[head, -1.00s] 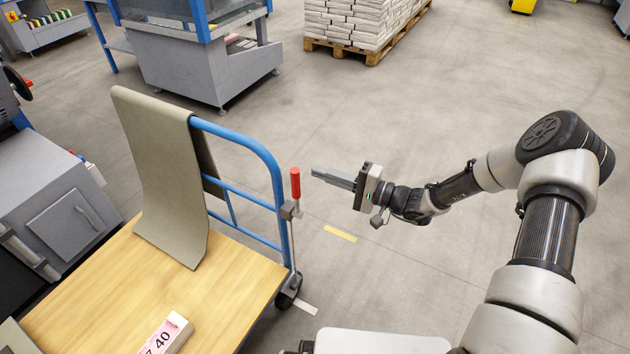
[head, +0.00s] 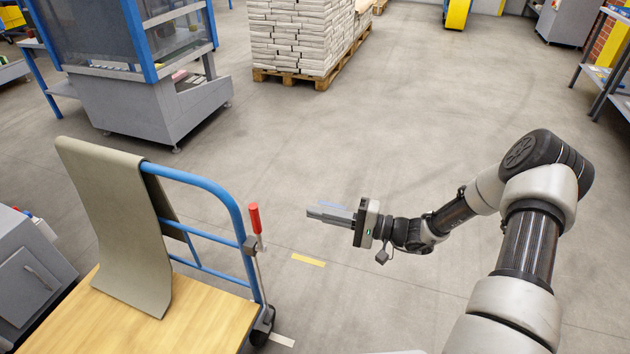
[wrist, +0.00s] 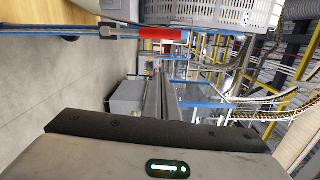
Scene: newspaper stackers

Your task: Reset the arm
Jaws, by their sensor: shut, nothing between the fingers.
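My gripper (head: 329,214) is in the middle of the head view, held out level above the open floor and pointing left. Its fingers are together and nothing is between them. The arm reaches in from the right with its elbow raised. The red handle (head: 254,219) of the cart's lever is a short way left of the fingertips, apart from them. In the wrist view, the gripper's fingers (wrist: 158,98) point away from the camera, and the red handle (wrist: 152,34) shows above them.
A cart with a wooden deck (head: 190,318) and blue rail (head: 222,190) stands at the lower left, with a grey-green sheet (head: 115,230) draped over the rail. A grey machine (head: 150,105) and a pallet of bundles (head: 300,78) stand behind. Floor right of the cart is clear.

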